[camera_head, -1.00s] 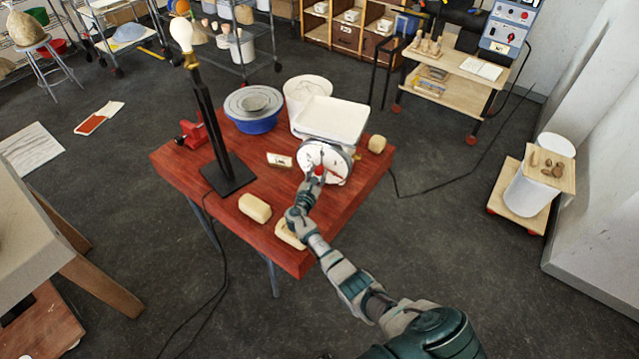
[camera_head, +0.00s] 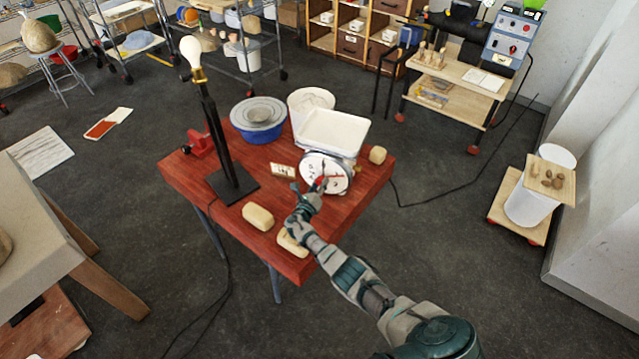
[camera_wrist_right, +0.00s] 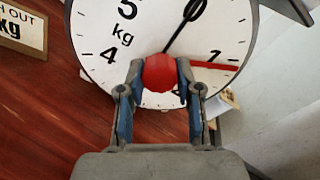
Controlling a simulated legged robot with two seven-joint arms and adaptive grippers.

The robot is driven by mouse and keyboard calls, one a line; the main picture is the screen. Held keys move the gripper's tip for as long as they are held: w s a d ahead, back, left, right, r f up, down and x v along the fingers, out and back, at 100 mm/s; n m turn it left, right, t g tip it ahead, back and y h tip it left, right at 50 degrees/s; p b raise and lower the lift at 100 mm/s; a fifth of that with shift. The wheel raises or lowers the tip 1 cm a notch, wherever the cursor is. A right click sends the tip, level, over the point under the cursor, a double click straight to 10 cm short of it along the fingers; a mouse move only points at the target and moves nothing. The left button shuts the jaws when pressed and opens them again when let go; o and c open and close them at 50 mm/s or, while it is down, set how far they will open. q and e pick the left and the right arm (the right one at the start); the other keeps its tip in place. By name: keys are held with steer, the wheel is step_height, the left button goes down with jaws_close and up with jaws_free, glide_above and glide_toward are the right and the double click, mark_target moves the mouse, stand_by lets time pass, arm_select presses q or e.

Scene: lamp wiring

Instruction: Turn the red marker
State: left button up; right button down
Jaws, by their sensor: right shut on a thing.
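The scale (camera_head: 327,172) stands on the red table, with a white round dial and a white pan on top. In the right wrist view the dial (camera_wrist_right: 100,45) shows a black needle pointing up and right near 0. The red marker has a round red knob (camera_wrist_right: 160,74) at the dial's middle and a red pointer (camera_wrist_right: 214,66) reaching right, just below the 1. My right gripper (camera_wrist_right: 158,85) is shut on the red knob, one finger on each side. In the head view my right gripper (camera_head: 312,192) is at the dial's front. My left gripper is not in view.
The red table (camera_head: 300,262) also holds a lamp (camera_head: 222,140) with a bare bulb, a blue bowl (camera_head: 258,128), a white bucket (camera_head: 308,103), a red clamp (camera_head: 198,142) and pale blocks (camera_head: 258,216).

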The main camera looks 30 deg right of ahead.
steer(key=shift+w+r+n, duration=0.2)
steer(key=shift+r+n, duration=0.25)
steer(key=shift+n, duration=0.05)
steer(key=c, duration=0.8)
jaws_free()
steer(key=shift+f, duration=0.1)
steer(key=shift+o, duration=0.2)
steer(key=shift+w+f, duration=0.1)
steer(key=shift+f, duration=0.2)
steer(key=shift+s+a, duration=0.1)
steer(key=shift+s, duration=0.1)
steer(key=v, duration=1.1)
steer(key=shift+a, duration=0.3)
steer(key=shift+f, duration=0.15)
